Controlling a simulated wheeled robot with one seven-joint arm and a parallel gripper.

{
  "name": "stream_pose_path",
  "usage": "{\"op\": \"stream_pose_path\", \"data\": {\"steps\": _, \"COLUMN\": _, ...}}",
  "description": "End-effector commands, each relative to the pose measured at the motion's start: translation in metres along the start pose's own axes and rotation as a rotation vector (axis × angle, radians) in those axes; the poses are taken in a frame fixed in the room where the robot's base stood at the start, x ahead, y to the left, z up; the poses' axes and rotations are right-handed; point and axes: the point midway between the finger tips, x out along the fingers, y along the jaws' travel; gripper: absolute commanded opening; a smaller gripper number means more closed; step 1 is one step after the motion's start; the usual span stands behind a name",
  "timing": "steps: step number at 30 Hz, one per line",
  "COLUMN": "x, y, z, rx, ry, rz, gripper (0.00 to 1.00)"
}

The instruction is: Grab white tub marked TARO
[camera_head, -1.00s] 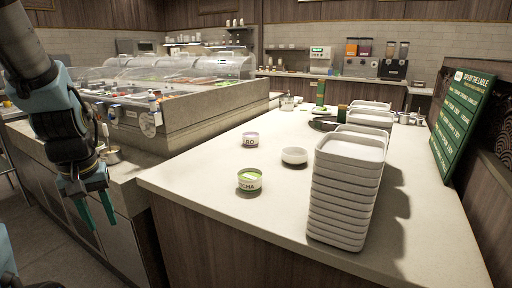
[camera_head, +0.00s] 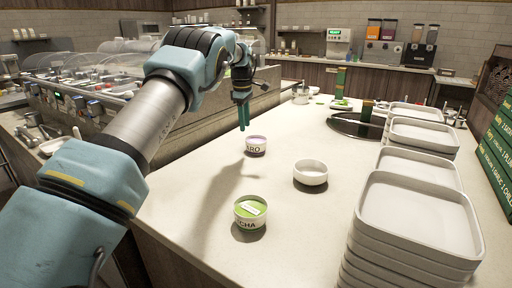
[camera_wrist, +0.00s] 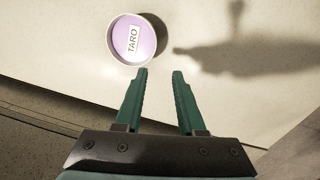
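The white TARO tub (camera_head: 256,146) stands upright on the pale counter in the head view, with purple contents and part of its label showing. In the wrist view the tub (camera_wrist: 136,40) is seen from above, with a white TARO label on the purple. My gripper (camera_head: 243,127) is above the counter, just over and slightly left of the tub in the head view. In the wrist view my gripper (camera_wrist: 162,74) has its two green fingers apart with nothing between them. The tub lies beyond the fingertips, a little left, apart from them.
A white tub with green contents (camera_head: 250,211), its label ending in CHA, stands nearer on the counter (camera_head: 300,245). An empty white bowl (camera_head: 310,172) is right of the TARO tub. Stacked white trays (camera_head: 415,215) fill the right side. A green menu board (camera_head: 497,140) stands far right.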

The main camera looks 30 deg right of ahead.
Motion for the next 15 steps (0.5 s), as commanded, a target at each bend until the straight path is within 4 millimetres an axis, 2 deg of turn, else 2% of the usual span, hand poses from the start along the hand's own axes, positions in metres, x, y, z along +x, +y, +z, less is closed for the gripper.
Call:
{"op": "stream_pose_path", "data": {"steps": 1, "x": 0.002, "y": 0.005, "z": 0.011, "rx": -0.005, "ry": 0.001, "rz": -0.001, "gripper": 0.39}}
{"op": "stream_pose_path", "data": {"steps": 5, "x": 0.009, "y": 0.011, "z": 0.023, "rx": -0.021, "ry": 0.0, "rz": -0.003, "gripper": 0.39}}
{"op": "stream_pose_path", "data": {"steps": 15, "x": 0.054, "y": 0.011, "z": 0.025, "rx": -0.023, "ry": -0.001, "rz": -0.003, "gripper": 0.39}}
